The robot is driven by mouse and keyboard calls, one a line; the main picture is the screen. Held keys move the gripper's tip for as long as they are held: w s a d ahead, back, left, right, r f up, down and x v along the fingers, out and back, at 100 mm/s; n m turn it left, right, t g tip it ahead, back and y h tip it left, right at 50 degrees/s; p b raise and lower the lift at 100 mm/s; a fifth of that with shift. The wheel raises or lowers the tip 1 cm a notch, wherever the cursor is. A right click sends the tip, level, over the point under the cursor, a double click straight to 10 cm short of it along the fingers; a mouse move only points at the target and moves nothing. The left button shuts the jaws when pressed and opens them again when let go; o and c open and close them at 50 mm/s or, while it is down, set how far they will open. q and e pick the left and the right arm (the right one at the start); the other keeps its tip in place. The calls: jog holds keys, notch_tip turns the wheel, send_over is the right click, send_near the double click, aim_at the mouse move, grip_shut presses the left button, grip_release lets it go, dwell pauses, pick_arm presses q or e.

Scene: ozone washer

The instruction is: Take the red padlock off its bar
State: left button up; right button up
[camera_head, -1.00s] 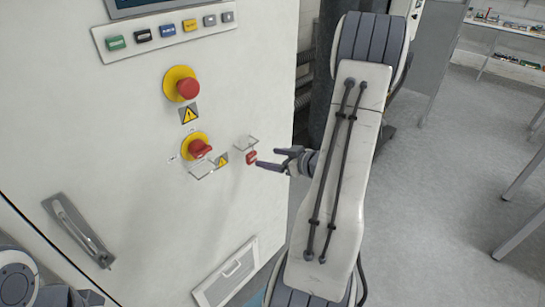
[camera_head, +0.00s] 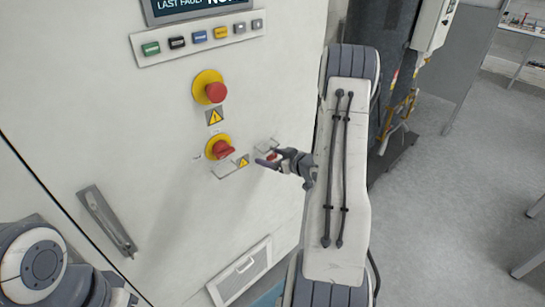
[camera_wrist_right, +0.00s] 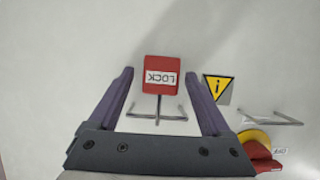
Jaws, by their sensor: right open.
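The red padlock (camera_wrist_right: 161,76), with an upside-down LOCK label, hangs at its metal bar (camera_wrist_right: 157,117) on the cabinet front. In the right wrist view it lies between the spread fingers of my right gripper (camera_wrist_right: 160,73), with a visible gap on each side. In the head view my right gripper (camera_head: 268,160) is in front of the padlock (camera_head: 271,157) and partly hides it. The right gripper is open and holds nothing. My left gripper is out of view; only parts of my left arm show at the lower left.
A red rotary switch (camera_head: 224,150) on a yellow plate and a warning label (camera_head: 243,161) are left of the padlock. An emergency stop button (camera_head: 215,92) is above. A door handle (camera_head: 107,221) is at the lower left. Open floor (camera_head: 450,200) lies to the right.

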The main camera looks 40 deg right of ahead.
grip_shut()
jog(key=shift+r, duration=0.25)
jog(key=shift+r+p, duration=0.9)
